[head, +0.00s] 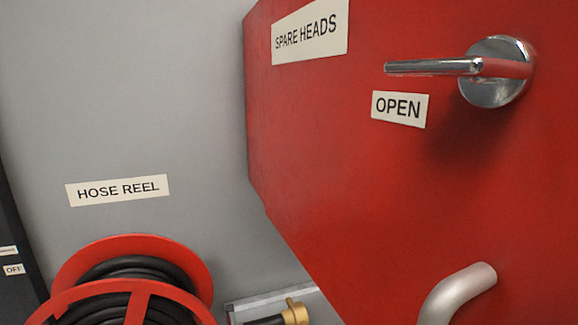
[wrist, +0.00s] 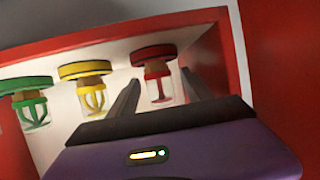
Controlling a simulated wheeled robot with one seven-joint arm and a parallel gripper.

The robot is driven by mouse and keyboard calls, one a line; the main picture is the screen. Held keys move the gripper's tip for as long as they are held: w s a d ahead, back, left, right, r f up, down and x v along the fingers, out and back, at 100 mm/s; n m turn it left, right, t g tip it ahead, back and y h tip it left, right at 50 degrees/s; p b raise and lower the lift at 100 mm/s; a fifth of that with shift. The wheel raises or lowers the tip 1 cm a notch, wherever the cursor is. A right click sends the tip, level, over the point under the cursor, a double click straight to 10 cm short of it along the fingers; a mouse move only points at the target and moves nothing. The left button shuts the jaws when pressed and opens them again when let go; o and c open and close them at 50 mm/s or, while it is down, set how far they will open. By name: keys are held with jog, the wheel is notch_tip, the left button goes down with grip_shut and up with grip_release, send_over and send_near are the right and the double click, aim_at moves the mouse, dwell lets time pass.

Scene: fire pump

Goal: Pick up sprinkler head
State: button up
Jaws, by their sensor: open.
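Several sprinkler heads hang in a row inside a red-framed cabinet (wrist: 125,30) in the wrist view. They are a green one (wrist: 30,100), a yellow one (wrist: 90,88) and a red one (wrist: 157,88). Each has a coloured cap on top and a clear, cup-like lower part. My gripper (wrist: 160,77) is open, with its dark fingers pointing into the cabinet. The red head appears between the two fingertips; I cannot tell how far ahead of them it is. The gripper is not visible in the head view.
In the head view, a red door panel (head: 330,150) labelled "SPARE HEADS" fills the right side, with a chrome lever handle (head: 440,68). A curved grey tube (head: 457,293) shows at the lower right. A red hose reel (head: 135,280) and a brass fitting (head: 296,311) are below.

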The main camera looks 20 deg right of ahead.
grip_shut()
jog(key=shift+r, duration=0.1)
